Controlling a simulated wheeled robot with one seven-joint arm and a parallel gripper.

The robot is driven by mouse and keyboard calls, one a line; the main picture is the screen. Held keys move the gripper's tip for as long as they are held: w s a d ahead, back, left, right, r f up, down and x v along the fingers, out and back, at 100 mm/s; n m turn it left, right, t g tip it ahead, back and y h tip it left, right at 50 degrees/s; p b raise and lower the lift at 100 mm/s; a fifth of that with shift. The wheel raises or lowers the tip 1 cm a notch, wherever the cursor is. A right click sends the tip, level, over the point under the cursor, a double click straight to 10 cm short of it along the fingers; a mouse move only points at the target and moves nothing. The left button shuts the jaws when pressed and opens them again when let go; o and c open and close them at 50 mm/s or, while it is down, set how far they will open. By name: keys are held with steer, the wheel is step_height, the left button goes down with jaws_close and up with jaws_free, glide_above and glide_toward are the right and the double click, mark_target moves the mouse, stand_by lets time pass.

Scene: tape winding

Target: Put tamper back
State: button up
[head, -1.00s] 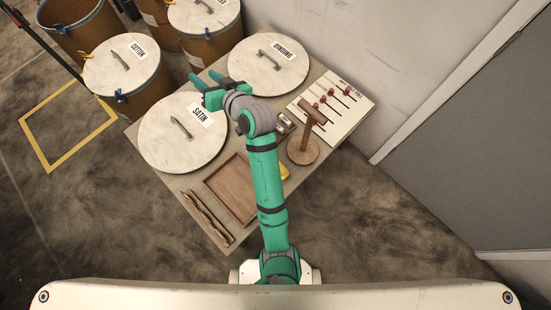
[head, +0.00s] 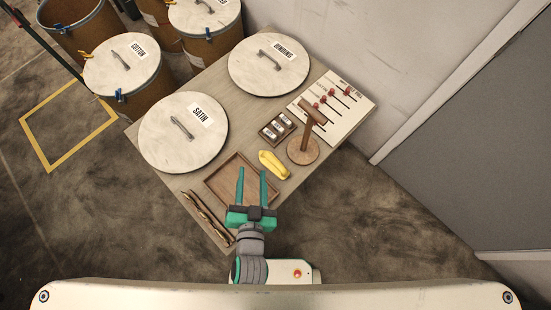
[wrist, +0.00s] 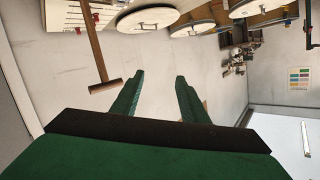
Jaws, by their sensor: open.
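The wooden T-handled piece that looks like the tamper (head: 303,150) stands upright on its round base at the right side of the table, its crossbar on top. In the wrist view, which looks upside down, its stem and crossbar (wrist: 97,55) show at the upper left, apart from my fingers; its base is out of frame. My gripper (head: 252,171) is open and empty, its fingers extending over the wooden tray (head: 213,186) in the head view. The open fingers also show in the wrist view (wrist: 158,76).
Large round lids marked SATIN (head: 160,145) and BINDING (head: 250,72) lie on the table. Beside the tamper are a yellow item (head: 273,164), a small dark box (head: 276,128) and a white board with red pegs (head: 355,104). Dark sticks (head: 207,217) lie at the lower left edge.

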steer(key=s+d+r+n, duration=0.2)
steer(key=s+d, duration=0.1)
steer(key=s, duration=0.3)
steer(key=s+d+r+n, duration=0.1)
steer(key=s+d+r, duration=0.1)
steer(key=s, duration=0.4)
steer(key=shift+s+d+n+h, duration=0.3)
steer(key=shift+s+d+n, duration=0.1)
steer(key=shift+d, duration=0.5)
